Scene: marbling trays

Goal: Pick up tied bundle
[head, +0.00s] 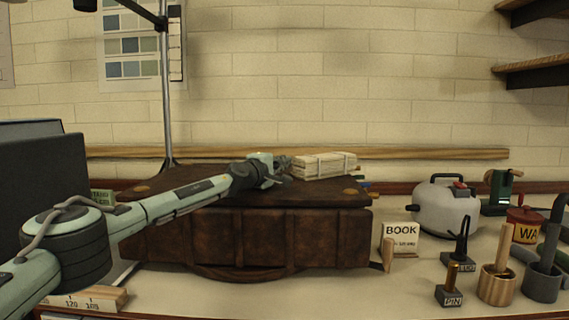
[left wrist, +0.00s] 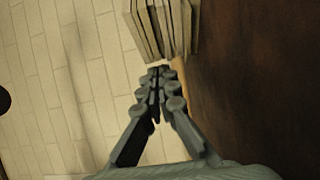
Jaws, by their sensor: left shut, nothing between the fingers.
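The tied bundle (head: 325,166) is a stack of pale wooden strips bound with light ties. It lies on top of the dark brown wooden case, toward its back right. It also shows in the left wrist view (left wrist: 163,25), just beyond my fingertips. My left gripper (head: 284,168) is at the left end of the bundle, low over the case top. Its fingers are closed together with nothing between them, as the left wrist view (left wrist: 157,85) shows. I cannot tell if the fingertips touch the bundle. My right gripper is not in view.
The brown case (head: 250,240) stands on a pale bench against a brick wall. To its right are a BOOK sign (head: 401,237), a grey pot (head: 445,208) and several labelled tool holders. A metal stand (head: 166,100) rises behind the case.

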